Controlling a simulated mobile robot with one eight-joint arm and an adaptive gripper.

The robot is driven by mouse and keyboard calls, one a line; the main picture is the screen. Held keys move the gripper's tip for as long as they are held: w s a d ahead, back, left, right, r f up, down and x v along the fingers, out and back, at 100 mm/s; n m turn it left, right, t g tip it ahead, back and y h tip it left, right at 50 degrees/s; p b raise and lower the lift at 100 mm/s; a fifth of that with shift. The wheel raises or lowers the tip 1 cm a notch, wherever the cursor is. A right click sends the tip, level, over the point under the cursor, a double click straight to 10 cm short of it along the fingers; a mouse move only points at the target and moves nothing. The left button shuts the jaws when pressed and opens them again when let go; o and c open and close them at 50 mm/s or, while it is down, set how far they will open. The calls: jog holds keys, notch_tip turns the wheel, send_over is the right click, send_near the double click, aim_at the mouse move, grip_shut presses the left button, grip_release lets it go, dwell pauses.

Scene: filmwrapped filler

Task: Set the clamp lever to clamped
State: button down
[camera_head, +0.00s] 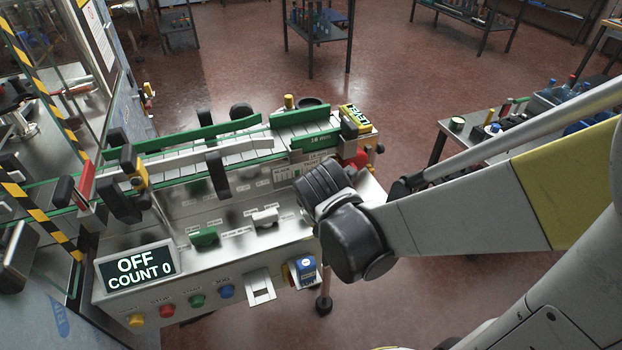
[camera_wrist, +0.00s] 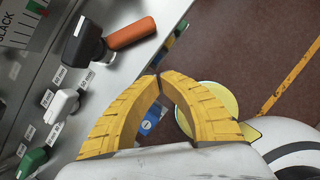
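A lever with an orange-red handle (camera_wrist: 130,32) and a black hub (camera_wrist: 82,42) shows at the top of the wrist view. It looks like the clamp lever, but I cannot read a label that confirms this or its position. In the head view, a red part (camera_head: 357,159) shows just behind my wrist at the machine's right end and may be the same handle. My gripper (camera_wrist: 160,78) has yellow ribbed fingers with tips together and nothing visible between them. The handle lies beyond the tips, apart from them. In the head view my wrist hides the fingers.
The panel has a green knob (camera_head: 205,237), a white knob (camera_head: 265,217) and several coloured buttons. A display (camera_head: 137,266) reads OFF, COUNT 0. A green-railed conveyor (camera_head: 210,151) runs behind. Open floor (camera_head: 390,110) lies between the machine and a cluttered side table (camera_head: 447,147).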

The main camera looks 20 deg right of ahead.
jog(key=p+v, duration=0.3)
jog(key=v, duration=0.4)
jog(key=shift+w+d+r, duration=0.2)
jog(key=shift+r, duration=0.05)
jog(key=r+m+t+y+b, duration=0.1)
jog(key=m, duration=0.8)
jog(key=a+r+m+t+y+b, duration=0.1)
jog(key=r+m+b, duration=0.1)
jog(key=m, duration=0.7)
jog(key=s+r+m+t+y+b, duration=0.1)
jog(key=r+m+t, duration=0.1)
jog(key=m, duration=0.7)
jog(key=shift+s+a+r, duration=0.1)
jog(key=shift+a+r, duration=0.15)
jog(key=shift+a, duration=0.1)
